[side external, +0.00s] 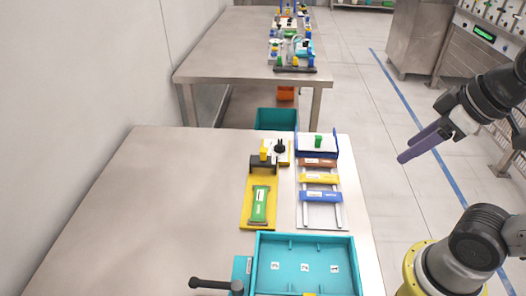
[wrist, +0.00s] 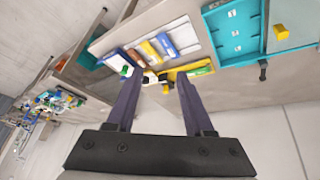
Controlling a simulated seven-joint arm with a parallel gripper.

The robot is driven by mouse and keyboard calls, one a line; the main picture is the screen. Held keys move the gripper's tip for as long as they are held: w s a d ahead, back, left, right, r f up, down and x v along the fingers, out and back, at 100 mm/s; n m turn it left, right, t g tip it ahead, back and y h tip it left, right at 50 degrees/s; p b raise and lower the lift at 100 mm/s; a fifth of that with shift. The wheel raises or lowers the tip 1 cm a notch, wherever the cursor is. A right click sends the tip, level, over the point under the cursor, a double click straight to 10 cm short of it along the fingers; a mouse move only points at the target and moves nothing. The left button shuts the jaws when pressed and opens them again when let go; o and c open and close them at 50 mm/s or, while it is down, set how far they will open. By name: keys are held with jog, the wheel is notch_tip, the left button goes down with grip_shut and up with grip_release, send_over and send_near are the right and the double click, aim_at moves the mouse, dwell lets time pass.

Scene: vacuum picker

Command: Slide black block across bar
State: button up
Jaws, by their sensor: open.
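A black block (side external: 257,166) sits at the far end of a yellow board (side external: 249,217) on the near table. A yellow piece (side external: 264,151) stands at its back, and a green labelled bar (side external: 259,204) lies on the board in front of it. My gripper (side external: 404,156) has two purple fingers and is raised to the right of the table, well apart from the block. In the wrist view, my gripper (wrist: 159,78) is open and empty, with the yellow board (wrist: 174,74) and a dark part beyond its fingertips; the block itself is hard to make out there.
The left of the table (side external: 150,210) is clear.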

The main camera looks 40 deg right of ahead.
jog(key=w+r+n+g, duration=0.1)
jog(key=w+r+n, duration=0.2)
jog(key=w+r, duration=0.55)
jog(key=n+g, duration=0.4)
jog(key=g, duration=0.1)
send_over(263, 151)
notch_tip(263, 151, down, 12)
notch_tip(263, 151, down, 14)
jog(key=shift+r, duration=0.15)
jog(key=shift+c, duration=0.3)
grip_shut()
